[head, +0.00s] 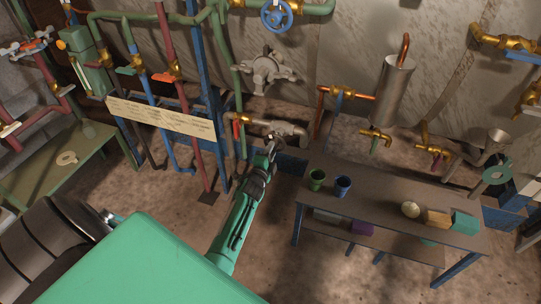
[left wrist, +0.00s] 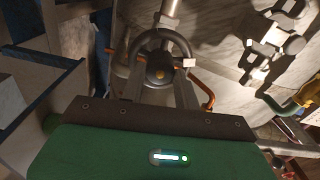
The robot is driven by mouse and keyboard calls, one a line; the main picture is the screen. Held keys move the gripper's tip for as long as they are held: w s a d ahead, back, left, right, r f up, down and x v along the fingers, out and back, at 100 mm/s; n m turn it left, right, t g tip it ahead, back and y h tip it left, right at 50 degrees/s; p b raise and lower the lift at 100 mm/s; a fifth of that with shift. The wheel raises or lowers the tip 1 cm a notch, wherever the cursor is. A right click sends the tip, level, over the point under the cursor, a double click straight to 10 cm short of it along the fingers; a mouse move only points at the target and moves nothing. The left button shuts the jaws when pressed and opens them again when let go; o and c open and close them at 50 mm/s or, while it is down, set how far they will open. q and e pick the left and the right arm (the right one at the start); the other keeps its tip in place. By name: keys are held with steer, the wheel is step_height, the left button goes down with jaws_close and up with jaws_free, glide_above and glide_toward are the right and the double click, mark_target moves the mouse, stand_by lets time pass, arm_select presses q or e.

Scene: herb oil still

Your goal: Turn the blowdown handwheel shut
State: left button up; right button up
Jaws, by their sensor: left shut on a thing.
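A dark round handwheel (left wrist: 162,50) with a brass-coloured hub and a small pale block on its rim fills the upper middle of the left wrist view. The two fingers of my left gripper (left wrist: 160,88) reach up to it, one on each side of its lower part, and are shut on it. In the head view my left gripper (head: 268,147) is at the near end of a grey metal valve body (head: 287,131) and mostly hides the wheel there. The wheel's turn position cannot be read. My right gripper is not in view.
A dark table (head: 390,219) with a green cup (head: 317,179), a blue cup (head: 343,186) and small blocks stands to the right. A red-handled valve (head: 238,128) and a blue post (head: 203,75) are close on the left. A blue handwheel (head: 277,15) is higher up.

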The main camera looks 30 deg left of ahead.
arm_select(q)
steer(key=shift+f+m+b, duration=0.1)
steer(key=shift+m+b, duration=1.05)
steer(key=shift+m, duration=1.25)
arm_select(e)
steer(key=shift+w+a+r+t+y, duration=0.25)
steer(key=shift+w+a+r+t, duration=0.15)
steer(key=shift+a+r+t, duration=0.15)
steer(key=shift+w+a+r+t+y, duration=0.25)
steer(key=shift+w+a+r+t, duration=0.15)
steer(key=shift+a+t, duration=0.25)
arm_select(q)
steer(key=o, duration=1)
steer(key=shift+c, duration=0.2)
steer(key=shift+s, duration=0.1)
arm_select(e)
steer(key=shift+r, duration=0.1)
arm_select(q)
steer(key=p+v, duration=0.1)
steer(key=v, duration=1.2)
steer(key=shift+s, duration=0.35)
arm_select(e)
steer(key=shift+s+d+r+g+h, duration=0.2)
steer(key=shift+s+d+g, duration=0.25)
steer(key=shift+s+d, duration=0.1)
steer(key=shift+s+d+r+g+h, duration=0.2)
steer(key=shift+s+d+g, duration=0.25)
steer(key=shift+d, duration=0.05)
